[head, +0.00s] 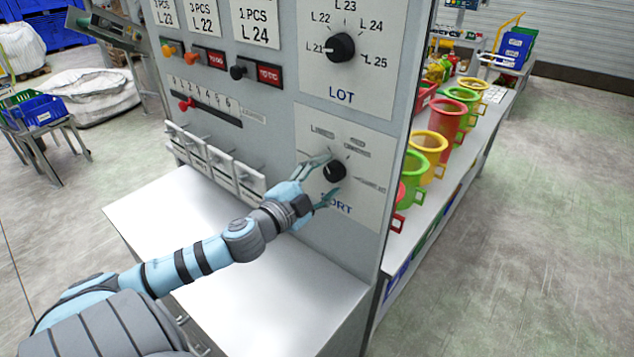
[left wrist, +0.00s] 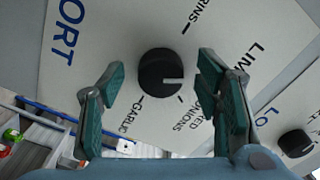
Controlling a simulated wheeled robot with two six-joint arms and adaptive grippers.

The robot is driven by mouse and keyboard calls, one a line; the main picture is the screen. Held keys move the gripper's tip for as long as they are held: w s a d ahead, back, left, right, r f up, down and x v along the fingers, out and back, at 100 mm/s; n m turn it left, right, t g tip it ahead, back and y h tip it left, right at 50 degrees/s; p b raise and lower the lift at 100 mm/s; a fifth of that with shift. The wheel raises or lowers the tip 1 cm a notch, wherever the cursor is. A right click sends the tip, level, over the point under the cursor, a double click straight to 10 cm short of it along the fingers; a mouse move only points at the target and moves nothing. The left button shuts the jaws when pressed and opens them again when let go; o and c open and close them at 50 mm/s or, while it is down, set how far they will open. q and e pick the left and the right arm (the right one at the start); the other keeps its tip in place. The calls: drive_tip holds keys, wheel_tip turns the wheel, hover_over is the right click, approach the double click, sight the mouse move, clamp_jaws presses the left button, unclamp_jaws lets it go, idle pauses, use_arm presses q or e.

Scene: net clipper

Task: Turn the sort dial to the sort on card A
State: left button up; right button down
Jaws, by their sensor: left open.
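The sort dial (head: 337,169) is a black round knob on the white SORT plate (head: 372,150). In the left wrist view the dial (left wrist: 160,70) has a white pointer line facing right, toward my right-hand finger. Labels around it include GARLIC, one ending in ONIONS and one starting with LIM, partly hidden by that finger. My left gripper (head: 331,178) is open, its fingers on either side of the dial; the left wrist view shows gaps beside the knob (left wrist: 161,68). Cards (head: 256,22) hang at the top, their upper parts cut off; I cannot tell which is card A. My right gripper is out of view.
The LOT dial (head: 341,47) sits above, its mark toward L 21. A slider row (head: 208,103) and several white flaps (head: 215,160) are left of the SORT plate. A metal shelf (head: 240,270) juts out below. Coloured buckets (head: 430,145) stand right of the panel.

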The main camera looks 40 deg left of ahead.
use_arm(q)
drive_tip(key=s, duration=0.6)
drive_tip(key=shift+s+d, duration=0.15)
idle(0.3)
